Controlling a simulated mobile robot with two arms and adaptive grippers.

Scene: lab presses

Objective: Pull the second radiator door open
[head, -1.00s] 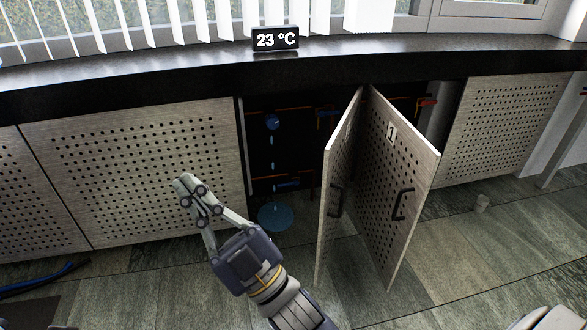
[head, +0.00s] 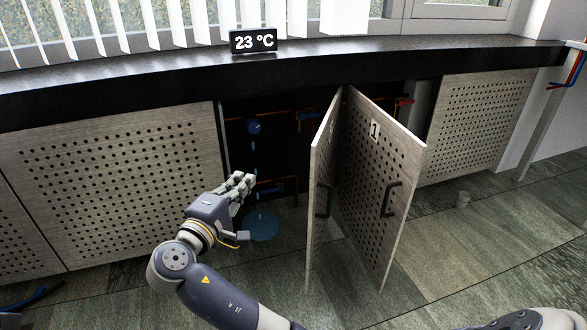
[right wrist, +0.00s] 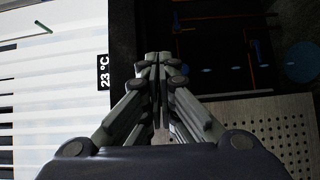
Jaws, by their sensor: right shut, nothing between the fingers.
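Two perforated wooden radiator doors stand swung out from the cabinet, back to back in a narrow V. The right one, door 1 (head: 372,185), bears the number 1 and a dark handle (head: 391,198). The left one (head: 322,205) shows nearly edge-on, with its own dark handle (head: 323,200); its number is not readable. My right gripper (head: 244,183) is shut and empty, in front of the open dark bay, left of the doors and apart from them. In the right wrist view its fingers (right wrist: 160,65) are closed together. My left gripper is not in view.
The open bay holds pipes and a blue valve (head: 254,126), with drops above a blue puddle (head: 262,227). A closed perforated panel (head: 110,185) is at left, another (head: 475,125) at right. A 23 °C display (head: 254,41) stands on the black sill.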

